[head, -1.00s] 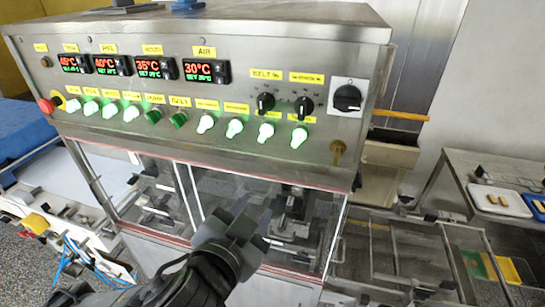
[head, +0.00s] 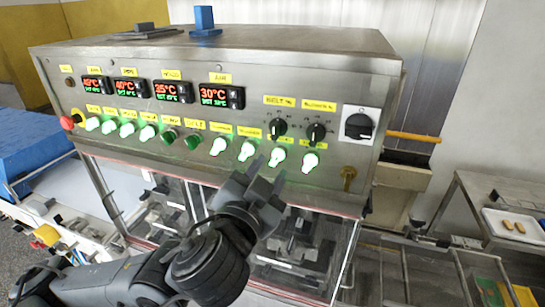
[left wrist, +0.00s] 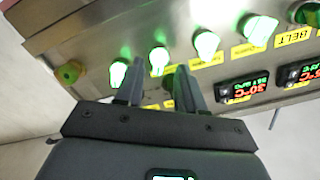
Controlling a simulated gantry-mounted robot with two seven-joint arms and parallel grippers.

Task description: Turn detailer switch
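The control panel (head: 120,155) carries a row of switches; most glow green. The switch labels are too small to read, so I cannot tell which one is the detailer switch. My left gripper (head: 268,170) is open and empty, its fingertips just below the right-hand lit switches. In the left wrist view my left gripper (left wrist: 157,75) has its fingers apart, with one lit switch (left wrist: 158,60) appearing between the tips. It seems to be the second lit switch from the right (head: 277,158). I cannot tell whether the fingers touch the panel. My right gripper is out of view.
Two black knobs (head: 316,133) sit above the row, with a black rotary switch (head: 359,125) to their right. A brass key-like part (head: 348,176) and a red button (head: 67,122) flank the row. Clear guards are below. A white tray (head: 515,226) stands at right.

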